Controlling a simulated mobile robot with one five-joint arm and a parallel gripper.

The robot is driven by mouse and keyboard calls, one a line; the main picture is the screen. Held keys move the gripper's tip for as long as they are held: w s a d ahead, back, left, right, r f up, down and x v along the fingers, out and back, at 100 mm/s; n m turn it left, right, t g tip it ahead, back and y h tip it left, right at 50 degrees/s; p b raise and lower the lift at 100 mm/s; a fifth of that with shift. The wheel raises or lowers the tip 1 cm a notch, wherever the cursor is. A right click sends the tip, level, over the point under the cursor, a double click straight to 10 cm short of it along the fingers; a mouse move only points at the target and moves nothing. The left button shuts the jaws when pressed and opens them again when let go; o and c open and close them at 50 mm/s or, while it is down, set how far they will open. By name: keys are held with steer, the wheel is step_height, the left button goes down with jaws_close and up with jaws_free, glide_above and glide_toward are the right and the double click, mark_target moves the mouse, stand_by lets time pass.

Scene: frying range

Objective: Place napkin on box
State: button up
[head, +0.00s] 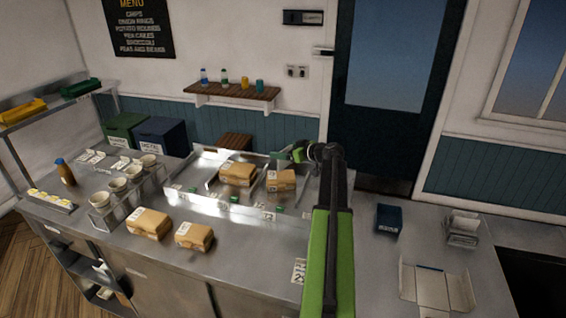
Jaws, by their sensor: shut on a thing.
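My gripper (288,155) is at the back of the metal tray area, over and just behind a brown box (281,181). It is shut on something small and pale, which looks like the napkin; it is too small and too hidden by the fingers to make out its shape. A second brown box (237,174) stands to the left in the tray area. Two more brown boxes, one (149,223) and another (194,237), stand on the front counter. The boxes look closed. A napkin dispenser (462,229) with white napkins stands on the right counter.
The steel counter (240,265) is clear at its front middle. White cups (117,185) stand in a rack at the left, near a brown bottle (65,172). A dark blue box (389,221) and an open pale carton (433,288) lie on the right counter. A shelf (231,91) hangs behind.

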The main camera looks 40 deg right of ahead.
step_height(320, 180, down, 4)
steer(key=b, duration=0.2)
steer(key=shift+r+b, duration=0.1)
steer(key=shift+b, duration=0.3)
steer(key=shift+r, duration=0.2)
steer(key=shift+f, duration=0.15)
steer(key=o, duration=1.3)
steer(key=shift+o, duration=0.2)
steer(key=shift+r+p, duration=0.25)
steer(key=shift+p, duration=0.1)
steer(key=p+v, duration=0.3)
steer(key=v, duration=0.9)
steer(key=shift+p, duration=0.3)
steer(key=shift+f, duration=0.1)
steer(key=shift+a, duration=0.1)
